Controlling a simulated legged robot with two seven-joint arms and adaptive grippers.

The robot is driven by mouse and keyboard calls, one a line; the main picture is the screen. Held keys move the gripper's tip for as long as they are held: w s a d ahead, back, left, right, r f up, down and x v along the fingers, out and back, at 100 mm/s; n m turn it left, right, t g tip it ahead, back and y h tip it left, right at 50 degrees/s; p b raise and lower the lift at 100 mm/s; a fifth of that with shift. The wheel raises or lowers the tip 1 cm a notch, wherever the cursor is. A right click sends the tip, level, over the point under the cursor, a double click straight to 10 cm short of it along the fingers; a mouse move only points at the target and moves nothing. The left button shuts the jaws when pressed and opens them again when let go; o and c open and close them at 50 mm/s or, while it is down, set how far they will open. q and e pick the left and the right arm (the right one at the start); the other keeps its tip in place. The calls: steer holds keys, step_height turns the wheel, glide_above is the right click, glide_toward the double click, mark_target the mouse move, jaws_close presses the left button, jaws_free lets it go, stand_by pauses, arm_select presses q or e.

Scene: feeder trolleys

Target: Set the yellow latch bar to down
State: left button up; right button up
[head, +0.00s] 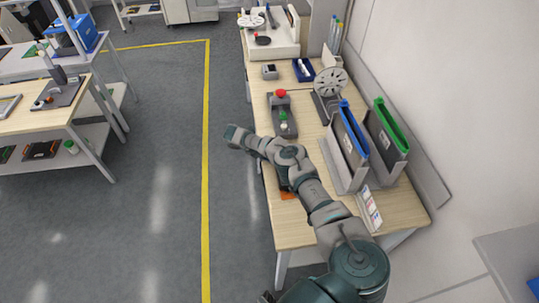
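I cannot make out a yellow latch bar or a feeder trolley in the head view. My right arm comes in from the lower right and reaches up and left across the workbench. Its far end (237,137) hangs over the floor just past the bench's left edge. The fingers there are too small and turned away to read, and I see nothing held.
A wall stands right. Another bench (40,121) is at left. The floor between, with a yellow line (206,180), is clear.

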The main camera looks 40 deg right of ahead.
steer(key=shift+w+d+f, duration=0.1)
steer(key=shift+d+f, duration=0.05)
steer(key=shift+f, duration=0.1)
steer(key=shift+a, duration=0.2)
steer(key=shift+w+a+r, duration=0.15)
steer(key=shift+a+r, duration=0.1)
steer(key=shift+a, duration=0.1)
arm_select(q)
steer(key=shift+w+a+r, duration=0.1)
steer(key=shift+a+r, duration=0.05)
arm_select(e)
steer(key=v, duration=1.1)
steer(key=shift+w+r, duration=0.2)
steer(key=shift+r, duration=0.05)
steer(key=shift+d, duration=0.1)
arm_select(q)
steer(key=shift+w, duration=0.15)
arm_select(e)
steer(key=shift+w+f, duration=0.1)
